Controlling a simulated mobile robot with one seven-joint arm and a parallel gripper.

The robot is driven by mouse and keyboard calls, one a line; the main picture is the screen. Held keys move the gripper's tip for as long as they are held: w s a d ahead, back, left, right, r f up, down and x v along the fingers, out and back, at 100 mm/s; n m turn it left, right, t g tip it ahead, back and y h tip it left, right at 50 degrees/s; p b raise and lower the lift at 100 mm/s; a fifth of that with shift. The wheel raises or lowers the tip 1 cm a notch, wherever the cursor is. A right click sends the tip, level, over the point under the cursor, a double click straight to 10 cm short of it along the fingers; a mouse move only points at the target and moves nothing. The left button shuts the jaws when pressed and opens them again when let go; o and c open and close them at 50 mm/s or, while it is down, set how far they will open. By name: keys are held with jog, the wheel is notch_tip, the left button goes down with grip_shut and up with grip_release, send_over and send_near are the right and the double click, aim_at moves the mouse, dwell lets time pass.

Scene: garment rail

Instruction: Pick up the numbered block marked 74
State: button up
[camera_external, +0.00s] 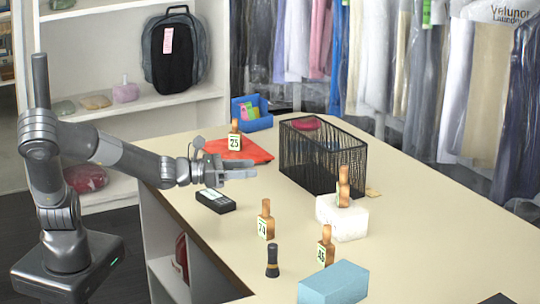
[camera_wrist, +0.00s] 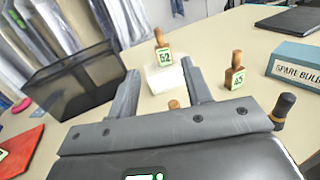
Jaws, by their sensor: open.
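The wooden block marked 74 (camera_external: 265,222) stands upright on the table in the external view, with a pale green-edged label. My gripper (camera_external: 245,169) is open and empty above the table, up and left of that block in the picture. In the wrist view my gripper's fingers (camera_wrist: 160,68) are spread apart. A small wooden top (camera_wrist: 174,104) shows between them, seemingly block 74's; its label is hidden behind my gripper body.
Similar blocks are marked 25 (camera_external: 234,142), 45 (camera_wrist: 235,76) and 52 (camera_wrist: 163,55), the last on a white box (camera_external: 342,220). A black mesh basket (camera_external: 310,160), card terminal (camera_external: 215,201), dark flashlight (camera_external: 272,262) and blue box (camera_external: 333,284) stand around.

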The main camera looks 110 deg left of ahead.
send_near(266, 218)
jog(key=w+a+r, duration=0.1)
jog(key=w, duration=0.1)
jog(key=w+a+r, duration=0.1)
jog(key=r, duration=0.1)
jog(key=shift+w+a+r, duration=0.2)
jog(key=shift+w+a, duration=0.2)
jog(key=shift+x, duration=3.7)
jog(key=shift+f, duration=0.15)
jog(key=shift+c, duration=0.6)
grip_shut()
